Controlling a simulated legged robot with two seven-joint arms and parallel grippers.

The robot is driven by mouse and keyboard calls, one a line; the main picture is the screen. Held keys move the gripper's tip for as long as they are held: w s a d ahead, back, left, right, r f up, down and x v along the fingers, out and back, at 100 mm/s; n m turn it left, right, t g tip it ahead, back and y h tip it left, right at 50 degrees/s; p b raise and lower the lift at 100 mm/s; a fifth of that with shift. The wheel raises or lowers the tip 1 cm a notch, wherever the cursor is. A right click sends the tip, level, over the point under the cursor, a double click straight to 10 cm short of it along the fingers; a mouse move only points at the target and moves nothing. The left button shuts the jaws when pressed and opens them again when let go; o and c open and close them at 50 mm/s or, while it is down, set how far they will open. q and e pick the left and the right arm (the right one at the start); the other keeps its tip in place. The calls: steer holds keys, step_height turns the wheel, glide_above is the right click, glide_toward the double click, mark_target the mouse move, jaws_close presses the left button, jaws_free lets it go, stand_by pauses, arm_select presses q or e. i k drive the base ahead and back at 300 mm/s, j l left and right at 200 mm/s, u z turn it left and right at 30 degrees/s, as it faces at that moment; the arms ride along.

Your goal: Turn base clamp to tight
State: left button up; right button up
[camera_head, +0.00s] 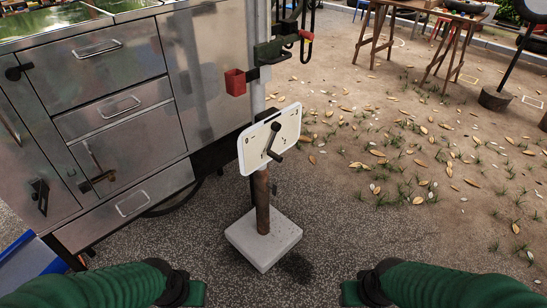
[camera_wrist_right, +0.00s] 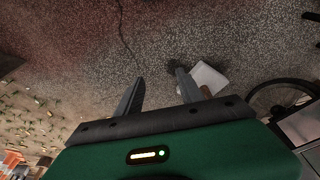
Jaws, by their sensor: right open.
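The base clamp appears to be the black lever (camera_head: 272,141) on a tilted white plate (camera_head: 250,152) with small marks near its corners. The plate sits on a rusty post (camera_head: 262,200) in a pale square block (camera_head: 264,240). My left gripper (camera_head: 194,293) is low in the head view, left of the block and apart from it; its fingers cannot be made out. My right gripper (camera_wrist_right: 159,76) has its two fingers apart with nothing between them. The block also shows beyond its fingers in the right wrist view (camera_wrist_right: 210,78).
A steel cabinet cart (camera_head: 110,90) with drawers stands at the left. A red cup (camera_head: 235,82) and a dark green bracket (camera_head: 270,51) are behind the plate. Wooden stands (camera_head: 455,45) are at the back right. The leaf-strewn ground right of the post is open.

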mark_target(275, 188)
steer(key=i+l+u, duration=0.25)
steer(key=u, duration=0.15)
steer(key=i+l+u, duration=0.2)
steer(key=l+u, duration=0.25)
